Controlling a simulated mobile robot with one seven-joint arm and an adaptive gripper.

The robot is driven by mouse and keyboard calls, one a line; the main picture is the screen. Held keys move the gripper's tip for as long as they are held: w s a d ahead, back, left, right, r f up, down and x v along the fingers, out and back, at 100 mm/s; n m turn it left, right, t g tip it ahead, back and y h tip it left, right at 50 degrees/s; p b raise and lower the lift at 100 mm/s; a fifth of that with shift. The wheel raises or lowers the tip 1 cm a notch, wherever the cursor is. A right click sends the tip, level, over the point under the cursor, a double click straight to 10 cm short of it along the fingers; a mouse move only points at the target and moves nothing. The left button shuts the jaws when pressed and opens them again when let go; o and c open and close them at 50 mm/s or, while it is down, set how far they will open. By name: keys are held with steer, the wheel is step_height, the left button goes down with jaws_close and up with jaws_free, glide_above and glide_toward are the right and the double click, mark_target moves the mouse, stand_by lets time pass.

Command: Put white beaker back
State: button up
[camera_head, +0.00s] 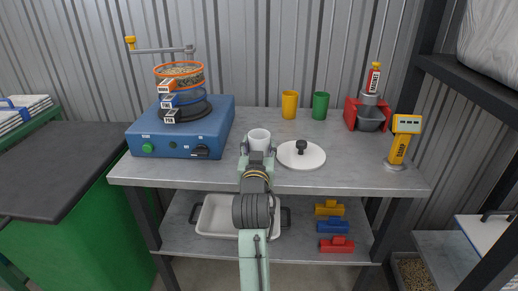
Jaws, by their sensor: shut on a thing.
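The white beaker (259,138) is over the front middle of the grey bench top (350,180), upright, its open rim facing up. My gripper (258,151) is around it from the front and shut on it. My arm hides the lower part of the beaker, so I cannot tell whether it touches the bench. A yellow beaker (289,105) and a green beaker (320,106) stand upright side by side at the back of the bench, right of the white one.
A white lid with a black knob (301,154) lies close right of my gripper. A blue sieve machine (180,130) fills the left. A red device (367,115) and a yellow meter (401,142) stand right. A tray (213,216) and coloured blocks (332,227) are on the lower shelf.

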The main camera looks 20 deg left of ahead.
steer(key=c, duration=0.4)
steer(key=shift+r, duration=0.15)
